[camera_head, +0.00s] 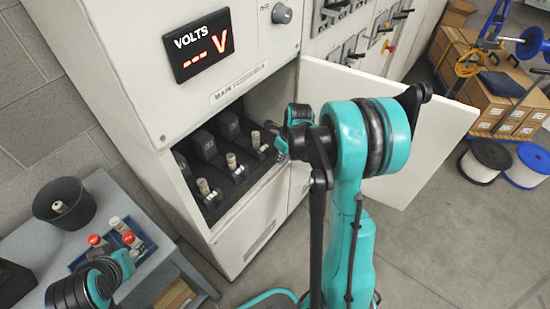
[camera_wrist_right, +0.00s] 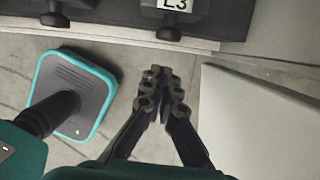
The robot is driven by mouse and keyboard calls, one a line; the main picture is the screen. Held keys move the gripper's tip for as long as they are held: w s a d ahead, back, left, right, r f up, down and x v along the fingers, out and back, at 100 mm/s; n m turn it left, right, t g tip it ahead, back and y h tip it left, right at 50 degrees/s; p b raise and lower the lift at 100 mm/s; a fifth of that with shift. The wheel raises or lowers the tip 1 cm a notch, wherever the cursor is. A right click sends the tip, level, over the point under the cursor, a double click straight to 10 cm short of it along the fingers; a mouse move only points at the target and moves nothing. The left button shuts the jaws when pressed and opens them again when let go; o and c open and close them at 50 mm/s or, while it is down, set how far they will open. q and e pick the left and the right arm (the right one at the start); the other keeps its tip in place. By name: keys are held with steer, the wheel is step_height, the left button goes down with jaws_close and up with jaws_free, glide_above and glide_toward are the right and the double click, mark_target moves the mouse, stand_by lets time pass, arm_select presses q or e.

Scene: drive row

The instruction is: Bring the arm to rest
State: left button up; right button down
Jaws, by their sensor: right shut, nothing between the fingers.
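My right gripper shows in the right wrist view (camera_wrist_right: 160,76), its two dark fingers together and nothing between them. Its fingertips are over the grey floor, clear of the cabinet's edge and of the door. In the head view my right arm rises in front of the open cabinet (camera_head: 122,72), and its wrist bends towards the fuse compartment.
Three pale fuses (camera_head: 203,187) stand in the compartment; an L3 label (camera_wrist_right: 177,4) shows. The open white door (camera_head: 440,125) is right of my arm. A grey bench holds a black bin (camera_head: 66,204) and a blue tray (camera_head: 150,246) with red-capped fuses. Boxes and spools stand right; floor between is free.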

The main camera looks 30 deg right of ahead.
arm_select(q)
steer(key=r+p, duration=0.3)
steer(key=shift+s+r+p, duration=0.25)
steer(key=shift+r+p, duration=0.15)
arm_select(e)
steer(key=s+v, duration=0.1)
steer(key=v, duration=0.9)
